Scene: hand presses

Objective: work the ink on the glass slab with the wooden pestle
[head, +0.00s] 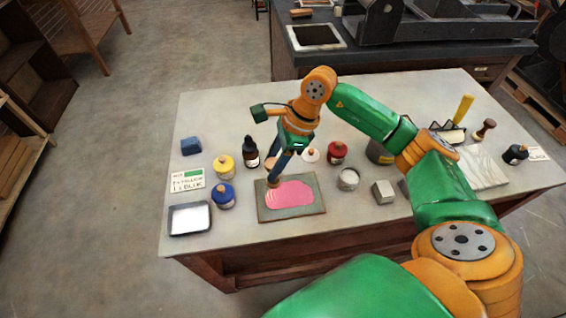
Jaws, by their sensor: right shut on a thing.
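The glass slab (315,211) lies near the front edge of the table, with a pink patch of ink (290,195) spread over its middle. My right gripper (279,164) points down over the slab's back left part, its fingers closed on the wooden pestle (272,182). The pestle is small, brown and mostly hidden by the fingers. Its lower end is at the left edge of the pink patch; I cannot tell if it presses on the glass. My left gripper is not in view.
A yellow-lidded jar (224,166), a blue-lidded jar (223,196), a dropper bottle (250,152) and a tray (171,220) stand left of the slab.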

